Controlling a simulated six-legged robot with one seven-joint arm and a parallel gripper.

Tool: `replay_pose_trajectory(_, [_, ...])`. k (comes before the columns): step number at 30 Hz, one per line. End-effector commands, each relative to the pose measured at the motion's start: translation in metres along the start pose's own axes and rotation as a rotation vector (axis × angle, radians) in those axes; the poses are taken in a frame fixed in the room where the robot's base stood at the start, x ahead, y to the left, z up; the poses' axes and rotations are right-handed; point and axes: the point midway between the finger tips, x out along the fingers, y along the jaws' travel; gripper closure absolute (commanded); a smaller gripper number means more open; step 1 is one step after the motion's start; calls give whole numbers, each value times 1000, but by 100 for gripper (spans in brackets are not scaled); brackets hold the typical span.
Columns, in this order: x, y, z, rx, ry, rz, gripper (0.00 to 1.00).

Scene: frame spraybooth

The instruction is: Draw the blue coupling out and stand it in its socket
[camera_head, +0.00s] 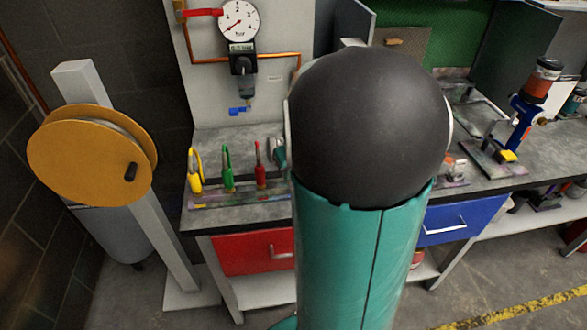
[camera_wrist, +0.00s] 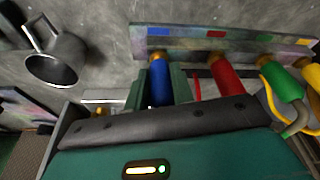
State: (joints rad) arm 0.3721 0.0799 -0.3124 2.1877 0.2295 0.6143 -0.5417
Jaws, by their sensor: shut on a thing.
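My gripper (camera_wrist: 159,76) is shut on the blue coupling (camera_wrist: 159,88), with one green finger on each side of its blue body. The coupling's brass end points at the socket strip (camera_wrist: 186,32), in line with the strip's blue mark. I cannot tell whether that end is seated in the strip or just short of it. In the head view my gripper (camera_head: 277,152) is beside the red coupling (camera_head: 260,177), at the right of the row; my own arm hides the blue coupling there.
The red (camera_wrist: 226,80), green (camera_wrist: 280,83) and yellow couplings (camera_head: 194,182) stand in the strip close beside my gripper. A metal cup-like part (camera_wrist: 55,65) is at the wrist view's left. A gauge panel (camera_head: 205,75) rises behind. An orange reel (camera_head: 80,155) is at left.

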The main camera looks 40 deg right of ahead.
Motion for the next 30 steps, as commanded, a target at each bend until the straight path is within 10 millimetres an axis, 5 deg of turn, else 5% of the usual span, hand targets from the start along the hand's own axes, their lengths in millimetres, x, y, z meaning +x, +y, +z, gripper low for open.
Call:
replay_pose_trajectory(3, [2, 0, 1, 0, 0, 0, 100])
replay_pose_trajectory(4, [2, 0, 0, 0, 0, 0, 70])
replay_pose_trajectory(7, [2, 0, 0, 0, 0, 0, 51])
replay_pose_trajectory(20, [-8, 0, 0, -1, 3, 1, 51])
replay_pose_trajectory(30, [-77, 0, -1, -2, 6, 1, 51])
